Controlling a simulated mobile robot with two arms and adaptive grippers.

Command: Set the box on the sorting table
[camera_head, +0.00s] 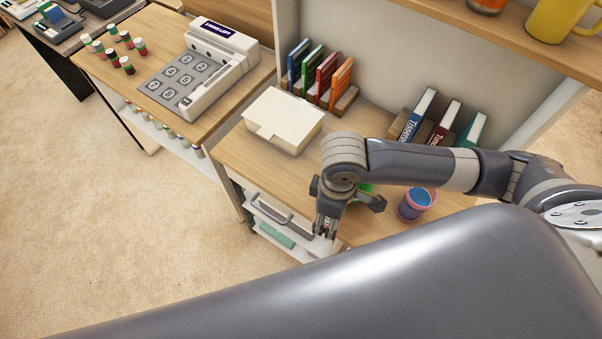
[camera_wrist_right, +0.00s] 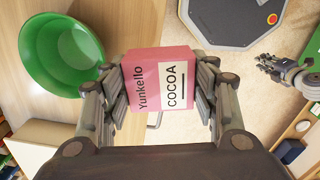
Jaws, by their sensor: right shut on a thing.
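A pink box with a white panel reading "Yunkello COCOA" (camera_wrist_right: 150,85) shows in the right wrist view. My right gripper (camera_wrist_right: 160,92) is shut on it, with a finger pad at each side. In the head view my right gripper (camera_head: 328,228) points down above the front edge of the wooden desk, and the pink box is hard to make out there. My left gripper (camera_wrist_right: 268,62) shows small at the right of the wrist view, away from the box; its finger gap is unclear. No table is labelled as the sorting table; a wooden table (camera_head: 98,65) stands at the upper left.
The upper-left table holds a keypad machine (camera_head: 205,72) and several small cans (camera_head: 120,45). The desk holds a cream box (camera_head: 284,118), books (camera_head: 325,75), a blue-and-pink cup (camera_head: 415,203) and a green bowl (camera_wrist_right: 60,55). Carpet at left is clear.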

